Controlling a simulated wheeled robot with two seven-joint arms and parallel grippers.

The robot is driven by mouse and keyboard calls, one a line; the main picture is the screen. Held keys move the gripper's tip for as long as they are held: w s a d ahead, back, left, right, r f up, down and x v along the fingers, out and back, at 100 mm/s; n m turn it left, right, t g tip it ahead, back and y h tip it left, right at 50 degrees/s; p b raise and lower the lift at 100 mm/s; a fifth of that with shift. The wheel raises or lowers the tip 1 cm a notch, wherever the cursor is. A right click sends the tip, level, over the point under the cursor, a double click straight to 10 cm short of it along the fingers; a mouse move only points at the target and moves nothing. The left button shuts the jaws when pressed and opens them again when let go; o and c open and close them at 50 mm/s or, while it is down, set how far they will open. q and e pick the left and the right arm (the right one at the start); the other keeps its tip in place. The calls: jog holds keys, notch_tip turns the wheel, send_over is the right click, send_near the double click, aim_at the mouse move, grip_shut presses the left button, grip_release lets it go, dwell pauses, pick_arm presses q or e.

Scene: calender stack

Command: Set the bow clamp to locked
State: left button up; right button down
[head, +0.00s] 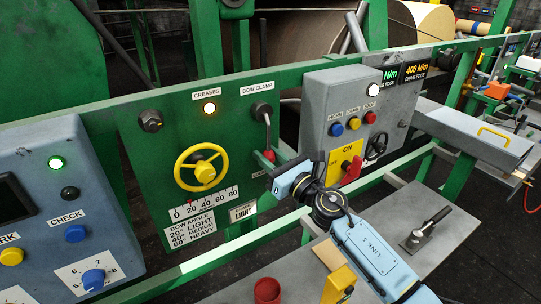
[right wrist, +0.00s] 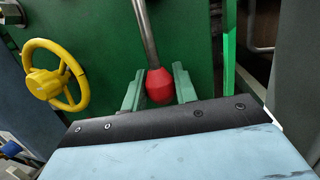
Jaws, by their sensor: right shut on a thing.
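The bow clamp lever is a metal rod hanging down from a dark pivot (head: 262,109) under the BOW CLAMP label (head: 257,88), on the green panel. Its red knob (head: 269,156) is at the lower end. My right gripper (head: 275,161) reaches the knob from the lower right. In the right wrist view, the red knob (right wrist: 160,87) sits between the two green fingers of the right gripper (right wrist: 157,92), which is shut on it. The metal rod (right wrist: 146,35) rises from the knob, slightly tilted. No locked marking is readable. My left gripper is out of view.
A yellow handwheel (head: 203,170) is left of the lever, above an angle scale (head: 205,203); it also shows in the right wrist view (right wrist: 47,82). A grey control box (head: 340,125) with a red-handled switch (head: 352,170) stands close on the right. A green rail (head: 215,264) runs below.

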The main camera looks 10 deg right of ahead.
dwell(0.3)
jog(key=c, duration=1.1)
grip_release()
jog(key=shift+a, duration=0.1)
jog(key=shift+s+d+f, duration=0.15)
jog(key=shift+s+d, duration=0.2)
jog(key=shift+s, duration=0.1)
jog(key=b+v, duration=0.2)
jog(key=v, duration=1)
jog(key=shift+s+d, duration=0.1)
jog(key=shift+s, duration=0.1)
